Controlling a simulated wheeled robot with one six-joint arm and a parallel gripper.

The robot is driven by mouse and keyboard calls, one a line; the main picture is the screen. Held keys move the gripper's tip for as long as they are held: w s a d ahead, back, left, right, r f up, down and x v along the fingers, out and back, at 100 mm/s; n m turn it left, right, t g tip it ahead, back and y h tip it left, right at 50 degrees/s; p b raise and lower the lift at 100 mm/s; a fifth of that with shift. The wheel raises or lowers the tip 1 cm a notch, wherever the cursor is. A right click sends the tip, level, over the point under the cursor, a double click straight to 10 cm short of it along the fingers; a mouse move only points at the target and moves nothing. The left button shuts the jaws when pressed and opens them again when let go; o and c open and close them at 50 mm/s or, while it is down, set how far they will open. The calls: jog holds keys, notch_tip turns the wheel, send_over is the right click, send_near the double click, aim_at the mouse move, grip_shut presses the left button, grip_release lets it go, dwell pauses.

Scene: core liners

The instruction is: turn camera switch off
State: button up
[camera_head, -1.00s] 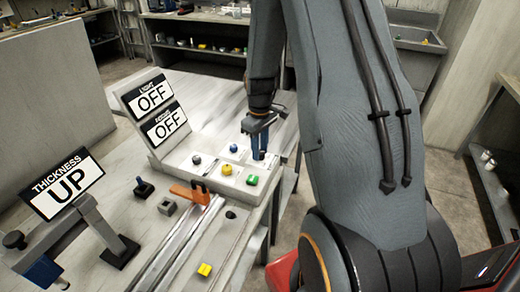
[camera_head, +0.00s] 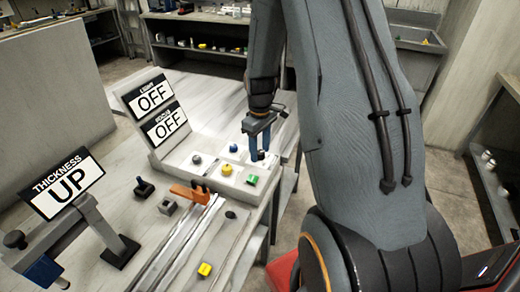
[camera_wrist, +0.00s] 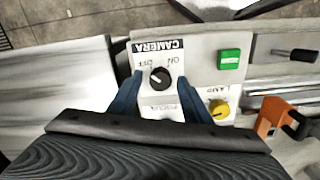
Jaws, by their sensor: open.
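The camera switch (camera_wrist: 159,77) is a black rotary knob on a white plate in the wrist view. Its CAMERA label (camera_wrist: 158,46) appears upside down, with ON and OFF marked beside the knob. The exact direction of its pointer is hard to tell. My gripper (camera_wrist: 160,84) is open, with one blue finger on each side of the knob. Contact with the knob cannot be made out. In the head view my gripper (camera_head: 259,154) points down at the far right of the control panel (camera_head: 207,171), and the camera switch is hidden there.
A green button (camera_wrist: 229,60) and a yellow knob (camera_wrist: 219,109) sit close to the right finger. An orange-handled part (camera_head: 190,193) lies in front of the panel. Two OFF signs (camera_head: 152,96) stand behind it, and a THICKNESS UP sign (camera_head: 62,182) is at left.

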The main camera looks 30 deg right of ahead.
aim_at(260, 152)
jog(key=shift+r, duration=0.15)
jog(key=shift+r+b, duration=1.1)
jog(key=shift+r, duration=2.7)
jog(key=s+a+r+m+t+b, duration=0.1)
jog(key=s+a+m, duration=0.3)
jog(key=s+a, duration=1.1)
jog(key=shift+m+b, duration=0.4)
jog(key=shift+b, duration=0.05)
jog(key=shift+s, duration=0.1)
